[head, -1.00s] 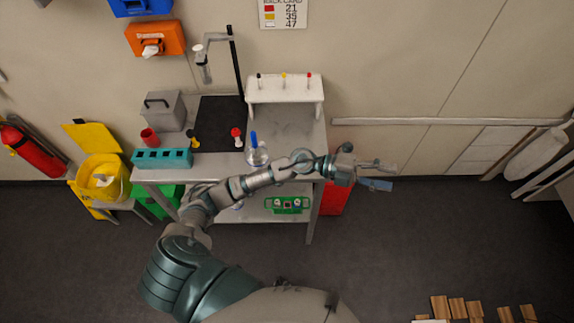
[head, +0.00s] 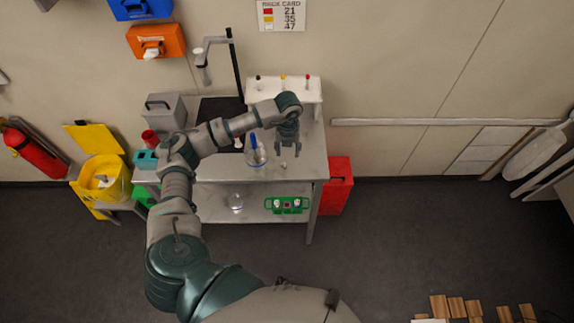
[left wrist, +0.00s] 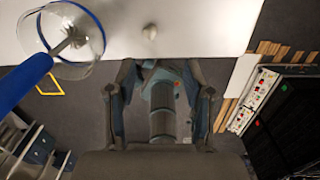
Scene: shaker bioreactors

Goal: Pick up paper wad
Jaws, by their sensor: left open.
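A small whitish lump, which looks like the paper wad (left wrist: 150,31), lies on the white worktop in the left wrist view, beyond my left fingers and slightly left of centre. In the head view I cannot make it out clearly. My left gripper (head: 290,152) points down over the right part of the bench (head: 312,160). It is open with nothing between its fingers. In the left wrist view its two fingers (left wrist: 160,88) stand apart, short of the wad. My right gripper is not in view.
A glass flask (head: 256,156) with a blue part stands just left of my left gripper; it also shows in the left wrist view (left wrist: 88,70). A white rack (head: 262,95) stands behind. A red bin (head: 337,185) is right of the bench, a yellow bin (head: 104,178) left.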

